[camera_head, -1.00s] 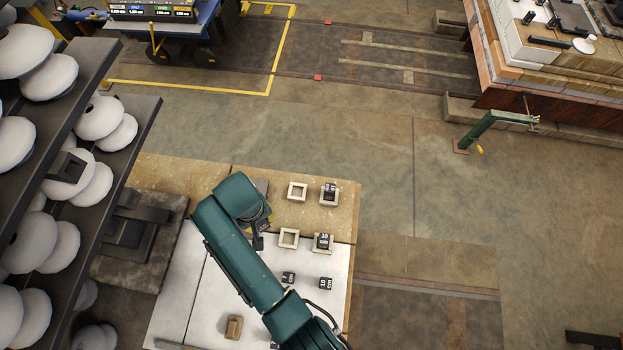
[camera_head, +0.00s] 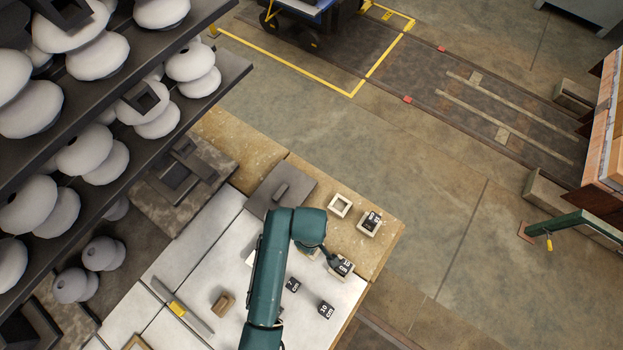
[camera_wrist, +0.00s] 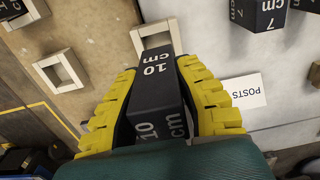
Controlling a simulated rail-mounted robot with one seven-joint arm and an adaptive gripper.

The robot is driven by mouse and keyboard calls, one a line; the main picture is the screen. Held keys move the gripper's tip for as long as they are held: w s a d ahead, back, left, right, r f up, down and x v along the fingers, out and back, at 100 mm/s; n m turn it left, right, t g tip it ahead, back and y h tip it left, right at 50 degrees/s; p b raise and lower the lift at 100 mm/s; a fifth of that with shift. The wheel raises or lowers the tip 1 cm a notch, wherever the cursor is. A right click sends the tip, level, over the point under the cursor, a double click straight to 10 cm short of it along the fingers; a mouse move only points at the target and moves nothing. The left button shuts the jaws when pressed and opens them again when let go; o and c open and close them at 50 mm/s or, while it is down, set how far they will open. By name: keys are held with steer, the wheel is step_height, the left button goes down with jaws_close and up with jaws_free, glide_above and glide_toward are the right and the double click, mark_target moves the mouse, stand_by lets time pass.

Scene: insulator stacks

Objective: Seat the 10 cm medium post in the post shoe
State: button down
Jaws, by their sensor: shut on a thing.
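My gripper (camera_wrist: 168,110) has yellow ridged fingers shut on the black post (camera_wrist: 157,85) marked 10 cm. The post's far end overlaps a pale square shoe (camera_wrist: 144,38) in the wrist view. That shoe's opening shows beyond the post, and I cannot tell whether the post is above it or touching it. A second pale square shoe (camera_wrist: 42,66), empty, lies to the left; it also shows in the head view (camera_head: 331,205).
Loose dark posts (camera_head: 293,285) (camera_head: 326,310) stand on the white area. A POSTS label (camera_wrist: 240,91) lies right of my gripper. Shelves of white insulators (camera_head: 90,155) are on the left.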

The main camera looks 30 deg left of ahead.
step_height(320, 180, down, 6)
steer(key=shift+w+r+b, duration=0.1)
steer(key=shift+w+b, duration=0.05)
steer(key=shift+b, duration=0.35)
steer(key=c, duration=0.8)
jaws_free()
steer(key=shift+f, duration=0.2)
steer(key=shift+c, duration=0.2)
step_height(320, 180, up, 12)
steer(key=shift+r+p, duration=0.2)
steer(key=shift+p, duration=1)
